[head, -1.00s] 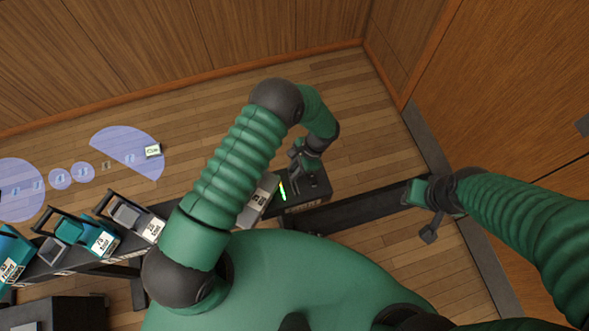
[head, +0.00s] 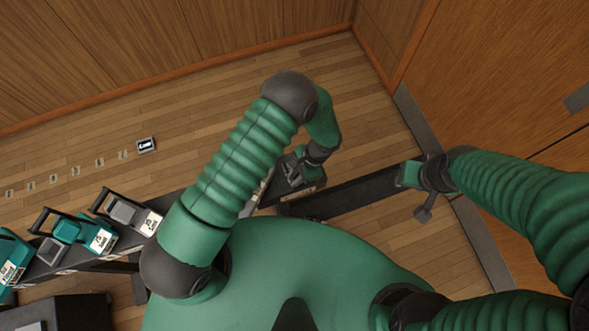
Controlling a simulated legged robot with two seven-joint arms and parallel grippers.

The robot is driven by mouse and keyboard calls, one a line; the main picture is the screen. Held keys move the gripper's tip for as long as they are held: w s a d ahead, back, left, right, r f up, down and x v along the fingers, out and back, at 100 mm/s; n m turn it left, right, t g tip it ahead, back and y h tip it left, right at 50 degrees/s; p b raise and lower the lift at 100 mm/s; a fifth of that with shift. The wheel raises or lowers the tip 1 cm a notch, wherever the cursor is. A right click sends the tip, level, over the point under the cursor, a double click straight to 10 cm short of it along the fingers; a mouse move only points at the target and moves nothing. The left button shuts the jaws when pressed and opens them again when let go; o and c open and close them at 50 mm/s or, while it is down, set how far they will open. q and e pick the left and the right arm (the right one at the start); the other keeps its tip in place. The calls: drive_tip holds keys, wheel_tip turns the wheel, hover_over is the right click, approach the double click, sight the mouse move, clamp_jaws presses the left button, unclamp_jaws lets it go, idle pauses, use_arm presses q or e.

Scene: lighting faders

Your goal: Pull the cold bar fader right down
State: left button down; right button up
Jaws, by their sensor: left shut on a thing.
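A dark fader box (head: 312,190) sits at the right end of the row, below my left wrist. My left gripper (head: 293,172) is on top of this box, pointing down and shut on a small part there. The gripper and forearm hide the fader, so its height in the slot cannot be seen, and the box's label is too small to read. My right gripper (head: 418,196) is to the right, apart from the box, near the end of a dark beam; its jaws are unclear.
Other units with handles stand in a row at left: a grey one (head: 122,211), a teal one (head: 67,229) and another teal one (head: 12,262). Small plates lie along the floor, the largest (head: 146,145) at the right end. A dark beam (head: 350,192) runs right of the box.

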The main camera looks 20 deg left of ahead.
use_arm(q)
drive_tip(key=shift+s+a+f, duration=0.1)
drive_tip(key=shift+s+a, duration=0.05)
drive_tip(key=shift+s, duration=0.15)
drive_tip(key=c, duration=1.5)
unclamp_jaws()
drive_tip(key=shift+o, duration=1.2)
drive_tip(key=shift+w+r, duration=0.1)
drive_tip(key=shift+r, duration=0.1)
drive_tip(key=b+v, duration=0.2)
drive_tip(key=v, duration=1.4)
drive_tip(key=shift+d+r, duration=0.2)
drive_tip(key=shift+r, duration=0.1)
drive_tip(key=shift+f, duration=0.1)
